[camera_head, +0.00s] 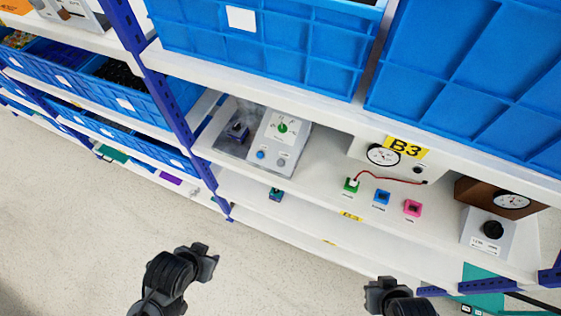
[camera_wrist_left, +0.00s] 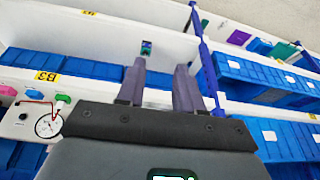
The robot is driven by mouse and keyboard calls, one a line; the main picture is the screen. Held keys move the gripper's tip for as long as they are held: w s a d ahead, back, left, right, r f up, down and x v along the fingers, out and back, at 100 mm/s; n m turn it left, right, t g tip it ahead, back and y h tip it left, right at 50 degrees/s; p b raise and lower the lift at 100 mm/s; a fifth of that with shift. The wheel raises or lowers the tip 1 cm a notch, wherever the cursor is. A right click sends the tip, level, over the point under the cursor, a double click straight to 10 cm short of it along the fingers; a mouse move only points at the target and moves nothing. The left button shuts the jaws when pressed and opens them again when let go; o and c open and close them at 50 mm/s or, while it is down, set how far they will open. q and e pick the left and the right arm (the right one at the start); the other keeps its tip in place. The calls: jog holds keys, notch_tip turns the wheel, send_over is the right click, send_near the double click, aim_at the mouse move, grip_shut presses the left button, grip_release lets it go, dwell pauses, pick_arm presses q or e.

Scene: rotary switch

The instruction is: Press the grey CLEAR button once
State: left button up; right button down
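A light grey control box (camera_head: 279,143) stands on the white shelf in the head view. It has a green rotary knob (camera_head: 283,128) at its top, a blue button (camera_head: 261,155) at lower left and a grey button (camera_head: 281,162) at lower right. Their labels are too small to read. My left gripper (camera_head: 207,262) is low in front of the shelves, well apart from the box. In the left wrist view its two fingers (camera_wrist_left: 160,75) are apart with nothing between them. My right gripper (camera_head: 380,290) is at the bottom edge, far from the box; its fingers are unclear.
A small dark device (camera_head: 237,130) stands left of the box. Gauges (camera_head: 384,155), coloured sockets with a red cable (camera_head: 382,197) and a black-knob box (camera_head: 487,231) are to the right. A blue post (camera_head: 165,95) stands left. The floor space before the shelves is clear.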

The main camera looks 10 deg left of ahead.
pick_arm(q)
grip_shut()
jog(key=shift+a, duration=0.1)
dwell(0.4)
dwell(0.7)
dwell(0.3)
